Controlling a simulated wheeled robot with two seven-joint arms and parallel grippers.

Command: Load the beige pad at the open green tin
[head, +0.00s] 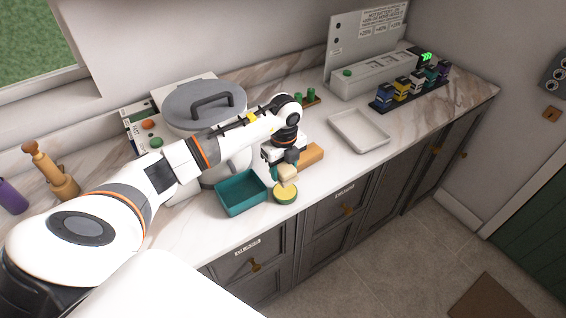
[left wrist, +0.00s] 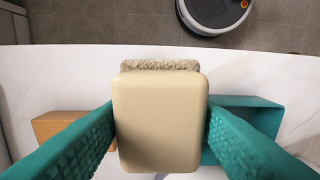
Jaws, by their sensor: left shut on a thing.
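The beige pad (head: 288,173) is between the fingers of my left gripper (head: 284,168), which is shut on it. In the left wrist view the pad (left wrist: 160,118) fills the middle, gripped on both sides by the teal fingers, with a fuzzy layer along its far edge. The open green tin (head: 286,198) stands near the counter's front edge, with pale yellow contents. The pad is right over the tin; I cannot tell whether they touch. The tin is hidden in the left wrist view. My right gripper is not in view.
A teal tray (head: 226,206) stands just left of the tin. A wooden block (head: 312,154) lies behind it to the right. A white tray (head: 335,119) is farther right, before a rack of small colored bottles (head: 405,94). A grey-lidded pot (head: 180,109) stands behind my left arm.

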